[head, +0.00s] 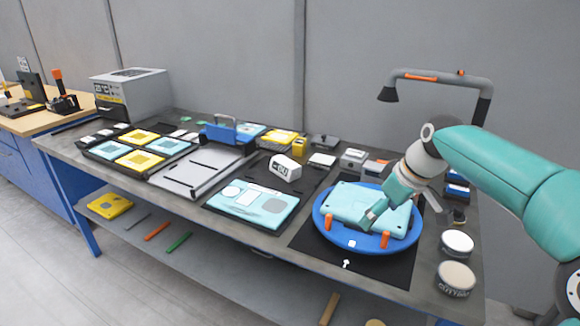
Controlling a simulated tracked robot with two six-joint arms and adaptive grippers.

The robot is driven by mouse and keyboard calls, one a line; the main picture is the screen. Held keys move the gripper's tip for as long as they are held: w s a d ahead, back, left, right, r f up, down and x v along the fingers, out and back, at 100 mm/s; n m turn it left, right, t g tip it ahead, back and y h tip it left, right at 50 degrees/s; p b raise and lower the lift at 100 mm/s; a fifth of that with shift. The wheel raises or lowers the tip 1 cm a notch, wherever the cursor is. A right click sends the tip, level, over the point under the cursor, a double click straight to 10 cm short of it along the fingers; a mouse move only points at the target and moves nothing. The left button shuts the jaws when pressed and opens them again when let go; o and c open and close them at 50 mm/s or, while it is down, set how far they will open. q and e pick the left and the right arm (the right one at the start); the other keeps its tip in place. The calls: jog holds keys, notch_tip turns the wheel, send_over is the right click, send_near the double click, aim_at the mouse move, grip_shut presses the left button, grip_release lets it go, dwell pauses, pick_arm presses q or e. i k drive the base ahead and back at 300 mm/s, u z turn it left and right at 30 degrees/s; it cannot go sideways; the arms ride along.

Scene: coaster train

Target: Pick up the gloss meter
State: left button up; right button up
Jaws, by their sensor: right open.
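A small white block-shaped device with a dark marking, which looks like the gloss meter (283,168), sits on the bench just behind a light teal panel (252,204). My right gripper (374,214) reaches in from the right and is open. It is low over another teal panel (352,198) on a blue round turntable (326,227), to the right of the gloss meter and apart from it. Whether its fingertips touch the panel cannot be told. My left gripper is not in view.
Orange posts (385,240) stand on the turntable. Two round tins (457,243) are at the bench's right end. A lamp (388,93) arches behind.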

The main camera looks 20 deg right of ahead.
aim_at(289, 170)
jog(key=u, duration=0.05)
jog(key=i, duration=1.35)
